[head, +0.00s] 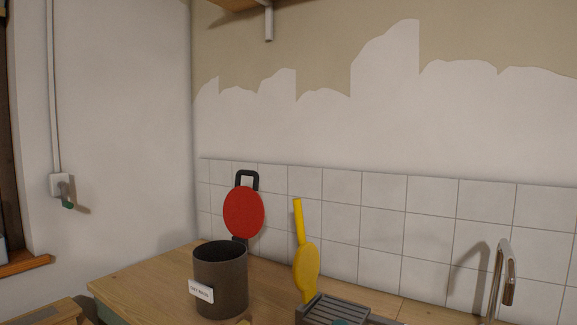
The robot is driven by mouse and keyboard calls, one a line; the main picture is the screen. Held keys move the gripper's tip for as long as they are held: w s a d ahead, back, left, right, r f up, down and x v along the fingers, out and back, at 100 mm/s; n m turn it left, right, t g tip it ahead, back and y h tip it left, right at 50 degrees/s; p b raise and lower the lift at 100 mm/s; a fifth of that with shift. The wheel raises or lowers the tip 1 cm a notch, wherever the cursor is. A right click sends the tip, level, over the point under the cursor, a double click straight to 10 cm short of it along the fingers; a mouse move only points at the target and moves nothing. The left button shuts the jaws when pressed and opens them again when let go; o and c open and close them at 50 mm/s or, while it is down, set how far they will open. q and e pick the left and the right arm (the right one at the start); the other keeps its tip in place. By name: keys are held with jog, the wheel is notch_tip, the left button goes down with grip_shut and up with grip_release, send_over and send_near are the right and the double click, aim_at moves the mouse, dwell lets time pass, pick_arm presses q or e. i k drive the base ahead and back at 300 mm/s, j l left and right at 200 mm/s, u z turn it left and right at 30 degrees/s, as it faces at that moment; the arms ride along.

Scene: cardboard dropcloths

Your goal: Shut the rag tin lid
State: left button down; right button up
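The rag tin (220,280) is a dark, open-topped cylinder with a white label on its front. It stands on a wooden worktop at the lower middle of the head view. Its round red lid (244,213) stands upright behind the rim, open, with a black loop handle (247,180) at its top edge. A small dark piece shows at the foot of the lid, near the tin's back rim. The inside of the tin is dark and its contents cannot be seen. Neither gripper is in view.
A yellow long-handled paddle-like thing (307,267) stands right of the tin, beside a grey ribbed tray (340,312). A metal tap (503,270) is at the far right. The tiled wall (380,220) rises behind. Bare wooden worktop (150,278) lies left of the tin.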

aim_at(244, 212)
jog(key=i+j+z, duration=0.15)
jog(key=j+z, duration=0.3)
jog(key=i+j+z, duration=0.15)
jog(key=z, duration=0.35)
jog(key=j, duration=0.1)
